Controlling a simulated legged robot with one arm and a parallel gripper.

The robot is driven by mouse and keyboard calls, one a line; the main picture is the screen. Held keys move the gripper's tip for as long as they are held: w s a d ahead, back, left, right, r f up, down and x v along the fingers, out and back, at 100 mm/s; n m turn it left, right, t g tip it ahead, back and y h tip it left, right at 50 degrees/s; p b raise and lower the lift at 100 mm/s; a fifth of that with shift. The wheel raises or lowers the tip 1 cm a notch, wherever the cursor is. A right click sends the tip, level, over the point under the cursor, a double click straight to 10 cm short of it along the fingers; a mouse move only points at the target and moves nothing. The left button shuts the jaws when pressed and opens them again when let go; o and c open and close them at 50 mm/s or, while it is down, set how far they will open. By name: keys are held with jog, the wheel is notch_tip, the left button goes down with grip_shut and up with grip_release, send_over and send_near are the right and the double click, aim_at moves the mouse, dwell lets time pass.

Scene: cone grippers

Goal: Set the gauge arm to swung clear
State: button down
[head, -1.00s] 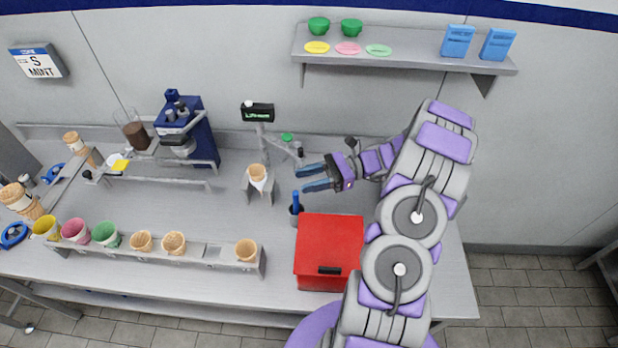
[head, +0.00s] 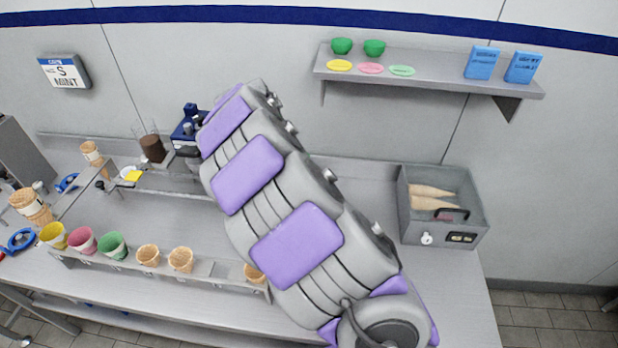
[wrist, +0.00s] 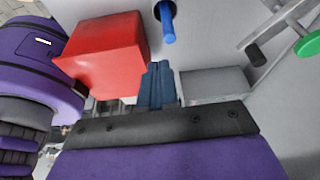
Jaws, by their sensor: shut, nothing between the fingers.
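In the wrist view my gripper (wrist: 157,84) has its blue fingers together, with nothing between them. A grey bar with a black tip (wrist: 256,54) and a green disc (wrist: 308,44) show at the upper right of that view; they look like parts of the gauge arm, apart from my fingers. How far the gauge arm is swung I cannot tell. In the head view my own arm hides the gripper and the gauge stand.
A red box (wrist: 105,50) and a blue handle (wrist: 167,20) are beyond my fingers. A grey box with cones (head: 405,215) stands at the bench's right. The cone rack (head: 215,270) is at the front, a shelf (head: 430,72) on the wall.

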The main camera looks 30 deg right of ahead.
jog(key=w+a+r+m+t+h, duration=0.1)
jog(key=w+a+r+t+h, duration=0.1)
jog(key=w+r+t+h, duration=0.3)
jog(key=w+d+f+g+b, duration=0.2)
jog(key=d+f, duration=0.5)
jog(key=d, duration=0.2)
jog(key=shift+w+y, duration=0.3)
jog(key=shift+y, duration=0.1)
jog(key=shift+f, duration=0.15)
jog(key=w+d+n+t, duration=0.1)
jog(key=w+d+n, duration=0.1)
jog(key=d, duration=0.3)
jog(key=w+d+n+t+y, duration=0.1)
jog(key=w+d+n+t, duration=0.1)
jog(key=d, duration=0.3)
jog(key=shift+w+d+n+b, duration=0.15)
jog(key=shift+w+n+b, duration=0.2)
jog(key=shift+w+n, duration=0.4)
jog(key=shift+s, duration=0.1)
